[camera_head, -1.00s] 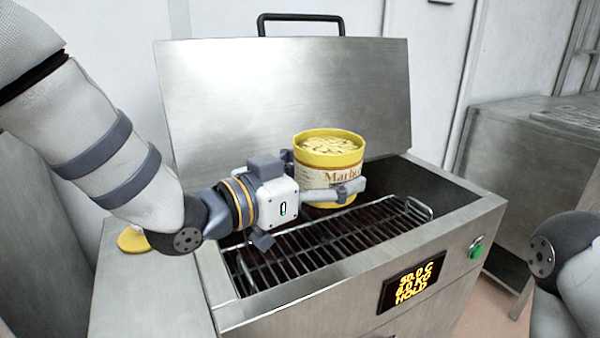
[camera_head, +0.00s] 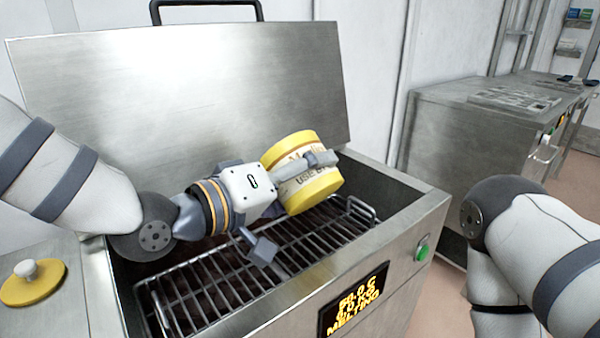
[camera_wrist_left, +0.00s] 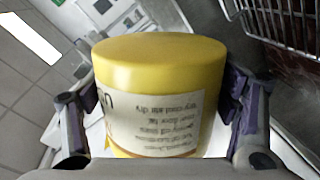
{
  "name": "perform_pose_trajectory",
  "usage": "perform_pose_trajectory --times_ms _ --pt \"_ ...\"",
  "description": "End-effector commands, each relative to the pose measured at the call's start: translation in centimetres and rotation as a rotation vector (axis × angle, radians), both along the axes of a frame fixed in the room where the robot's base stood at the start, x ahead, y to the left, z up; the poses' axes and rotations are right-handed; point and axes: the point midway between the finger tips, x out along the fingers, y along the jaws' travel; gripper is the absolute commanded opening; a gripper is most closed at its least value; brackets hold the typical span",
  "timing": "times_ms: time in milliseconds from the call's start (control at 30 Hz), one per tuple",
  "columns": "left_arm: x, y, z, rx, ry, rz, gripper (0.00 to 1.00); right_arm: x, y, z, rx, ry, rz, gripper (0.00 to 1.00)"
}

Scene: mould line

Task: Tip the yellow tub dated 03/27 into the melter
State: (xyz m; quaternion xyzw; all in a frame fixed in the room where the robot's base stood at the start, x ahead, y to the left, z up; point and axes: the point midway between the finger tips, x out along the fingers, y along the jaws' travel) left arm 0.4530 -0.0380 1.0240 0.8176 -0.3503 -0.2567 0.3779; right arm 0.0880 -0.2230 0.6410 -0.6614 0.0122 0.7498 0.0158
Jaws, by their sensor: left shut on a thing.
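My left gripper (camera_head: 292,178) is shut on the yellow tub (camera_head: 302,200), its fingers around the tub's sides. The tub is held tilted above the grate (camera_head: 262,262) of the open steel melter (camera_head: 405,225). No opening or contents show in the head view. In the left wrist view the tub (camera_wrist_left: 160,62) sits between both fingers, with a flat, closed yellow end on top and label print upside down. No pieces are visible on the grate. My right gripper is out of view.
The melter's raised lid (camera_head: 180,95) stands behind the tub. Its display (camera_head: 355,300) reads "MELTING", beside a green button (camera_head: 422,252). A yellow disc with a pale knob (camera_head: 32,284) lies on the left surface. A steel cabinet (camera_head: 470,140) stands right.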

Motion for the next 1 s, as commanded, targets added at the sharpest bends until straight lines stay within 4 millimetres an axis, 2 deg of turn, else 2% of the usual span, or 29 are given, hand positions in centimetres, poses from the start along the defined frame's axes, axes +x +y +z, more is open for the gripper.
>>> perform_pose_trajectory --times_ms 100,400,700,1000 --pt "0.5 0.3 -0.7 -0.098 0.138 0.001 0.34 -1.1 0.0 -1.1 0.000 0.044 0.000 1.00" --pt "1.1 0.7 -1.3 -0.279 0.388 0.002 0.34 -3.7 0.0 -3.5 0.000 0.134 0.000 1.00" --pt "2.7 1.9 -1.0 -0.501 0.692 0.003 0.34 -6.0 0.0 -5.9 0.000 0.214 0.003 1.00" --pt "3.8 2.7 0.1 -0.645 0.889 0.002 0.33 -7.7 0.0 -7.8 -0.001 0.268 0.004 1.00"
